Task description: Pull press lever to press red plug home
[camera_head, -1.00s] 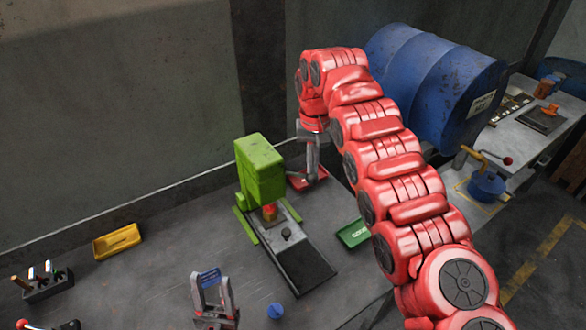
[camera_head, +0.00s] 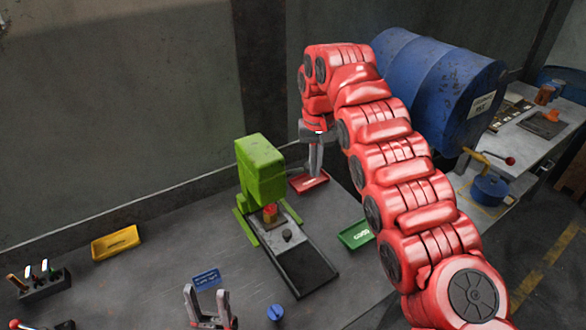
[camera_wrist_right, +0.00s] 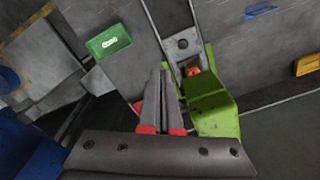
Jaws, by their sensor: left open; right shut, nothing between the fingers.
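The green press (camera_head: 261,168) stands on the bench and also shows in the right wrist view (camera_wrist_right: 212,108). The red plug (camera_head: 269,210) is upright under the press head, and its top shows in the right wrist view (camera_wrist_right: 193,71). I cannot make out the press lever clearly; the press's right side is partly behind my right gripper. My right gripper (camera_head: 314,174) points down beside the press, to its right, shut and empty; its fingers lie together in the right wrist view (camera_wrist_right: 160,73). My left gripper (camera_head: 206,290) is open and empty at the front of the bench.
A red tray (camera_head: 308,182) lies by my right gripper. A green tray (camera_head: 356,234), yellow tray (camera_head: 117,242) and blue tray (camera_head: 206,278) lie around the press. A blue knob (camera_head: 275,312) is near the front.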

